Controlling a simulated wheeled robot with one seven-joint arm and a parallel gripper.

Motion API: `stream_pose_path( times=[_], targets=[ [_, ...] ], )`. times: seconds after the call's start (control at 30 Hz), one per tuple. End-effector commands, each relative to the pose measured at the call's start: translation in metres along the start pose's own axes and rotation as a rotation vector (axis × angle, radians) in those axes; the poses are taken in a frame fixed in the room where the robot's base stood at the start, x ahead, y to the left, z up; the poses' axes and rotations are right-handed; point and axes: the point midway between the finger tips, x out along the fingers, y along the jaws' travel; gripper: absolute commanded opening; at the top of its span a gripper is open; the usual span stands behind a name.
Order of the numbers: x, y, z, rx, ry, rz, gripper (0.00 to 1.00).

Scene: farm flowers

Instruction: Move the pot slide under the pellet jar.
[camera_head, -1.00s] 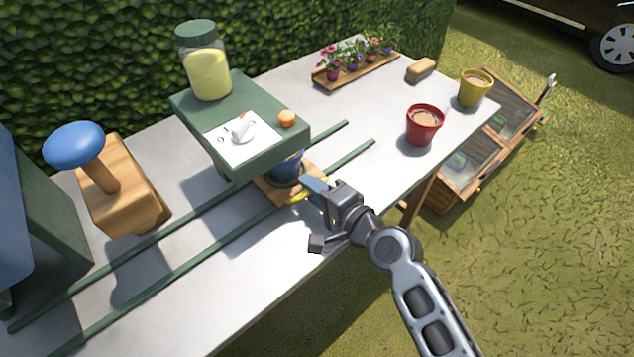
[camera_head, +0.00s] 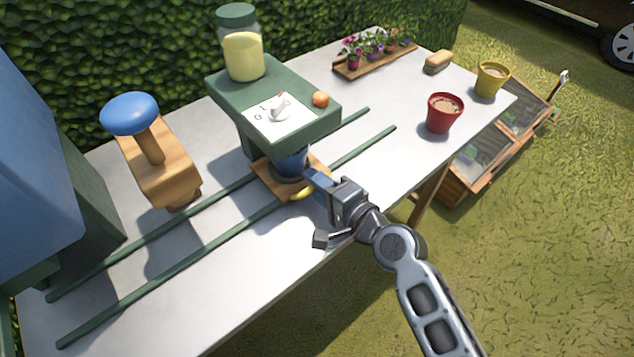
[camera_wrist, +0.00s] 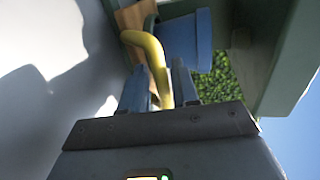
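The pot slide is a wooden plate (camera_head: 262,173) with a yellow handle (camera_head: 301,195), lying across two green rails. A blue pot (camera_head: 291,161) stands on it, its upper part hidden by the green dispenser box (camera_head: 235,105). The pellet jar (camera_head: 243,57), yellow with a green lid, stands on the box's far left part. The slide is below the box's near side, right of the jar in the picture. My gripper (camera_head: 312,184) is at the handle. In the wrist view, the yellow handle (camera_wrist: 152,50) passes between the blue fingers (camera_wrist: 160,92), which look closed on it; the blue pot (camera_wrist: 185,38) is just beyond.
A wooden block with a blue knob (camera_head: 130,114) stands left of the box, and a large blue machine (camera_head: 35,130) is at far left. Both rails (camera_head: 160,281) are clear between. A red pot (camera_head: 444,112), yellow pot (camera_head: 491,79) and flower tray (camera_head: 372,63) are at right.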

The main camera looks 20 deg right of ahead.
Motion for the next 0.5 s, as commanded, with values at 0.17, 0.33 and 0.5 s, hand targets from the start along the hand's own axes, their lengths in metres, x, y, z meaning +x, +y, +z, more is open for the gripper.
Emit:
stream_pose_path(
  times=[0.17, 0.33, 0.5],
  targets=[
    [0.000, -0.001, 0.000, 0.000, 0.001, -0.002, 0.35],
    [-0.003, -0.001, 0.000, 0.000, 0.001, -0.002, 0.35],
    [-0.023, 0.001, 0.000, 0.000, 0.003, -0.001, 0.35]
  ],
)
